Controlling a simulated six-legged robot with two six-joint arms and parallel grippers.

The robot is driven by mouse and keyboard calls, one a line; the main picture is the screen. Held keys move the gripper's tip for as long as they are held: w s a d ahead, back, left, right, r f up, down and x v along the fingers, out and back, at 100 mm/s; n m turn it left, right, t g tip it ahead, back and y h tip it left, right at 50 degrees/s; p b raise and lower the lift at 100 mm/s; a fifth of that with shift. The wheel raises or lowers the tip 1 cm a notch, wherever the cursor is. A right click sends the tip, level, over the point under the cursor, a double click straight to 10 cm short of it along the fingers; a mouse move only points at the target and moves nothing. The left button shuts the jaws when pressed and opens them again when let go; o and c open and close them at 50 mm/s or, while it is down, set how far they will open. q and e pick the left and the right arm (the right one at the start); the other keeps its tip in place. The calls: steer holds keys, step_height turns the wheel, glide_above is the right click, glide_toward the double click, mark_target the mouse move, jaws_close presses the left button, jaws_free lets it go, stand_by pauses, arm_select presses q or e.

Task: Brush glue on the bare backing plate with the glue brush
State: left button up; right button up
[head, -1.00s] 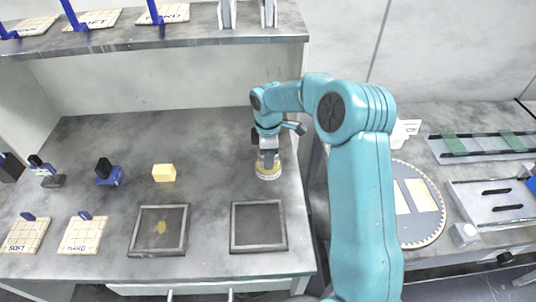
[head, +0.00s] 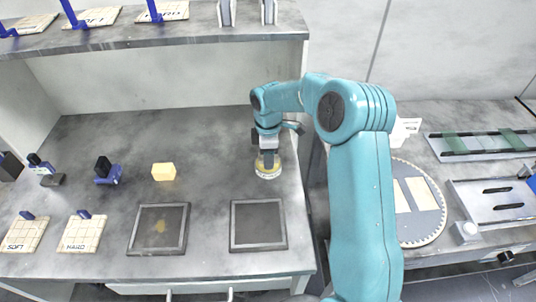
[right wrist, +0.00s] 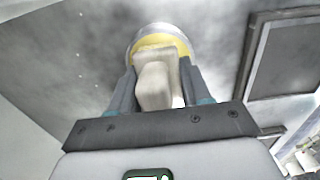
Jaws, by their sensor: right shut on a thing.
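My right gripper (head: 268,157) points down over a round yellow-and-pale pot (head: 268,173) at the right of the bench. In the right wrist view my right gripper (right wrist: 158,82) is shut on a cream block-like handle, the glue brush (right wrist: 156,88). The brush's lower end is hidden, and it lines up with the pot (right wrist: 160,32). Whether the bristles are inside the pot cannot be seen. A dark framed plate (head: 258,224) in front of the pot looks bare. Another framed plate (head: 143,238) to its left has a yellowish patch in its middle. My left gripper is out of view.
A yellow block (head: 164,172) and a blue-and-black tool (head: 107,173) stand on the left of the bench. Pale pads marked SOFT (head: 22,236) and HARD (head: 80,236) lie at front left. A shelf (head: 200,36) runs above. A round toothed disc (head: 432,221) lies right.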

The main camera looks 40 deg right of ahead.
steer(key=shift+s+f, duration=0.1)
stand_by(0.3)
steer(key=shift+c, duration=0.6)
steer(key=shift+r+p, duration=0.6)
steer(key=shift+r, duration=0.15)
step_height(320, 180, up, 2)
steer(key=shift+r+p, duration=0.25)
steer(key=shift+p, duration=0.6)
step_height(320, 180, up, 2)
steer(key=shift+r+p, duration=0.1)
steer(key=shift+p, duration=0.7)
steer(key=shift+r+p, duration=0.35)
steer(key=shift+r, duration=0.15)
steer(key=shift+f, duration=0.1)
